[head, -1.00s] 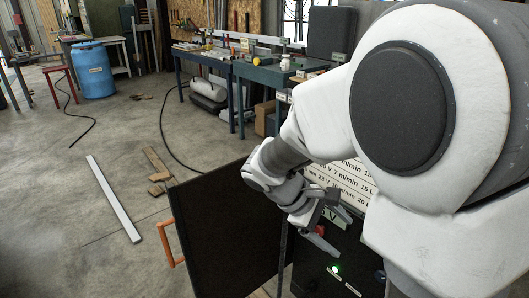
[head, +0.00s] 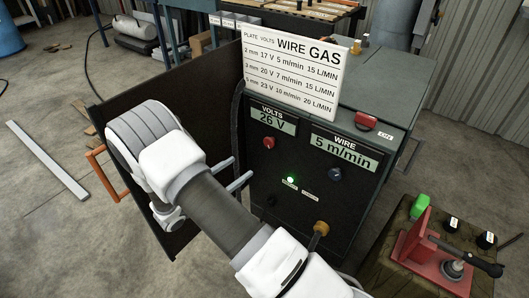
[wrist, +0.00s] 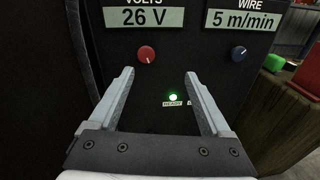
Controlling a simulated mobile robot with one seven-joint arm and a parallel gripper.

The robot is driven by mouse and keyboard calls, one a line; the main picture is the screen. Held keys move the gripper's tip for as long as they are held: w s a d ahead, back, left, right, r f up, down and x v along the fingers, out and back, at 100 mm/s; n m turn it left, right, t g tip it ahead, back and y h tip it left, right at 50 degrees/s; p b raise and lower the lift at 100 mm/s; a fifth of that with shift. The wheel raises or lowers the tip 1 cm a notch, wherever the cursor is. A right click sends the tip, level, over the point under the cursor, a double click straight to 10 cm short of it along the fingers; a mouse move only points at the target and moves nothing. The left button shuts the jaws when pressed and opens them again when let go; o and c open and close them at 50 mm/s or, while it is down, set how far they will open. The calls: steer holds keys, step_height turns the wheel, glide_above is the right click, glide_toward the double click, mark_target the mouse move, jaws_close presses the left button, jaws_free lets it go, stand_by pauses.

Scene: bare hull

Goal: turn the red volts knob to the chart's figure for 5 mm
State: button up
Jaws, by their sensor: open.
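The red volts knob (head: 268,143) sits on the dark machine's front panel, below a volts display (head: 272,121) reading 26 V. In the wrist view the red knob (wrist: 147,54) lies ahead of the fingertips, between their lines and left of centre. The white chart (head: 303,68) stands on top; its bottom row, seemingly 5 mm, gives 23 V, 10 m/min and 20 L/MIN. My gripper (head: 243,167) is open and empty, below and left of the knob in the head view. Its two fingers (wrist: 160,73) appear apart from the knob.
A blue wire knob (head: 334,174) sits right of the red one, under a 5 m/min display (head: 341,148). A green light (head: 290,180) glows below. An open dark door (head: 200,70) stands left. A wooden block with a red tool stand (head: 418,255) is at right.

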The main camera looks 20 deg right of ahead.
step_height(320, 180, down, 4)
steer(key=a+n+t, duration=0.2)
steer(key=b, duration=0.4)
glide_toward(268, 144)
steer(key=x, duration=0.8)
steer(key=shift+w+d, duration=0.1)
steer(key=shift+w, duration=0.05)
jaws_close()
